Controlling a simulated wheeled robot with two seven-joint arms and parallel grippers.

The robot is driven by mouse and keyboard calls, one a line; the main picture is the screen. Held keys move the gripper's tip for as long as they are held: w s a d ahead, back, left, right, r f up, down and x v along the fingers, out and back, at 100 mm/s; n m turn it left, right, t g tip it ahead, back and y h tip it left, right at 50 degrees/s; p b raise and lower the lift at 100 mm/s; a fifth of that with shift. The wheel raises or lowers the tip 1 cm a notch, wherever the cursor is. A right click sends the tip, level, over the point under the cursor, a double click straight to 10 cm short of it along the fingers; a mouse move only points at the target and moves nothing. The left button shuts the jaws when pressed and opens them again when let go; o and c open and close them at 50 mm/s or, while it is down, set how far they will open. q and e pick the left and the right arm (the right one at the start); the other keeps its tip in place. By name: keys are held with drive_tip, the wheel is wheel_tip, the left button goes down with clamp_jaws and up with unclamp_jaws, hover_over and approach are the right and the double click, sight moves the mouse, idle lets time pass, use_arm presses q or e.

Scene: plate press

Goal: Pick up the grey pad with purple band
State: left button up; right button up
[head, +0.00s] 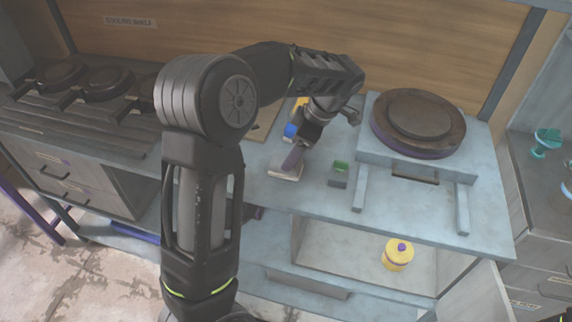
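A pale grey pad (284,174) with a purple upper part (293,157) sits on the blue-grey counter, left of the press. My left gripper (307,138) reaches down from above, right at the top of the purple part. The fingertips are small and partly hidden by the wrist, so I cannot tell whether they are closed on it. The pad's underside appears to be at the counter surface. My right gripper does not show.
A small green-topped grey block (340,172) stands just right of the pad. Blue and yellow items (292,130) lie behind it. A round plate press (418,122) fills the right. A yellow container (398,254) is on the shelf below. Burners (107,83) are at left.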

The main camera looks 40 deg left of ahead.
use_arm(q)
drive_tip(key=shift+f, duration=0.15)
drive_tip(key=p+x, duration=0.1)
drive_tip(key=x, duration=0.3)
drive_tip(key=shift+s+a+p, duration=0.15)
drive_tip(key=shift+s+p, duration=0.05)
drive_tip(key=shift+p, duration=0.1)
drive_tip(key=shift+a+f, duration=0.15)
drive_tip(key=shift+f, duration=0.35)
drive_tip(key=shift+c, duration=0.4)
drive_tip(key=c, duration=1.4)
